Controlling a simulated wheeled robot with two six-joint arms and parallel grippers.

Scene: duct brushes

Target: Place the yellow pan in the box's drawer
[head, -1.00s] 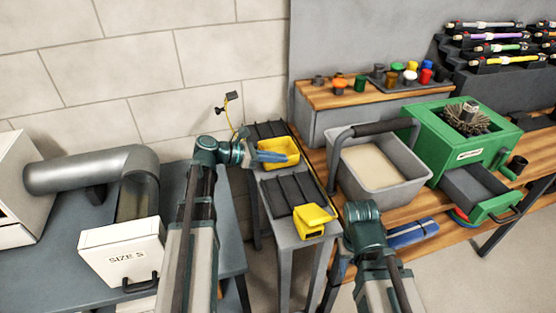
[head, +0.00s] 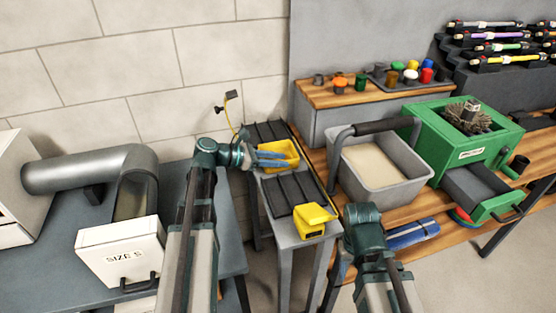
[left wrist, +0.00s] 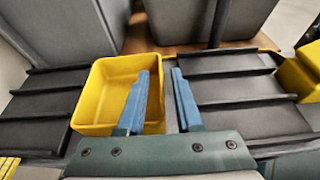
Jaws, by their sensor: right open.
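The yellow pan (head: 291,148), open-topped, sits on a grey stand between dark ribbed strips; it also shows in the left wrist view (left wrist: 98,100). My left gripper (head: 284,158) is open at the pan. In the left wrist view its blue fingers (left wrist: 163,82) are apart: one reaches over the pan's inside, the other is outside its right wall. They do not look closed on it. The green box (head: 450,140) stands on the wooden bench with its drawer (head: 477,187) pulled out and looking empty. My right gripper (head: 425,231) is open, low by the bench's front edge.
A second yellow piece (head: 312,219) lies at the stand's near end. A grey bin of pale material (head: 372,185) with a dark handle stands between the stand and the green box. Coloured knobs and brushes are behind. A white SIZE 5 box (head: 120,255) is at left.

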